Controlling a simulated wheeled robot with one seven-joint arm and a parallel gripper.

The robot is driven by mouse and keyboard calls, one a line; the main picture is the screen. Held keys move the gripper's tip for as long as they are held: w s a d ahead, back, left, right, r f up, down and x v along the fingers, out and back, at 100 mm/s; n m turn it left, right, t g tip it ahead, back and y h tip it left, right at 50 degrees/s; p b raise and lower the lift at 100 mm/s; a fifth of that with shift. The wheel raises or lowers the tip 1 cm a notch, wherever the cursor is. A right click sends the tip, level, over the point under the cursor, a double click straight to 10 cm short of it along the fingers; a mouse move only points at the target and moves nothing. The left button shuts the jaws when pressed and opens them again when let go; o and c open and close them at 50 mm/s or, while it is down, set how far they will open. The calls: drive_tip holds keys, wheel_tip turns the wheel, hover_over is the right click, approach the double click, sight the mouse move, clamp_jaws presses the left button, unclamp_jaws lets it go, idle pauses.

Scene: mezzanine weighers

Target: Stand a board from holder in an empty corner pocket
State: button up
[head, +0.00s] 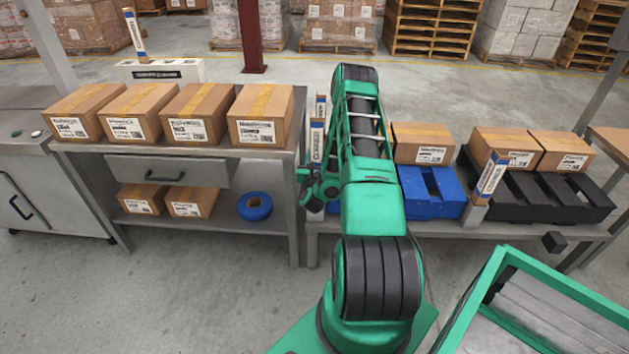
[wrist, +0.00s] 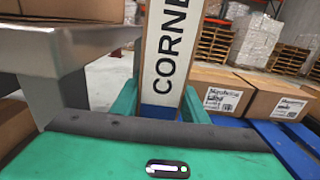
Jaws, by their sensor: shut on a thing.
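My gripper (head: 315,187) is at the left end of the low bench, and its jaws are shut on a white corner board (head: 316,143) with a blue lower end. In the wrist view the board (wrist: 165,55) stands nearly upright between my green fingers, lettering "CORNE" visible. I cannot tell whether its foot touches anything. A second board (head: 490,177) leans slightly in a grey pocket (head: 473,213) between the blue pallet (head: 432,207) and black pallet (head: 520,207). The white holder (head: 190,70) at the back left carries one board (head: 135,34).
Cartons (head: 420,142) sit on the pallets. A steel table (head: 220,155) with several cartons stands close left of my gripper; its edge is near in the wrist view. A blue tape roll (head: 254,206) lies on its shelf. A green-framed cart (head: 500,265) stands front right.

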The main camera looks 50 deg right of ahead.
wheel_tip(320, 180, down, 12)
drive_tip(key=shift+r, duration=0.2)
drive_tip(key=shift+f, duration=0.1)
idle(0.3)
drive_tip(key=o, duration=1.1)
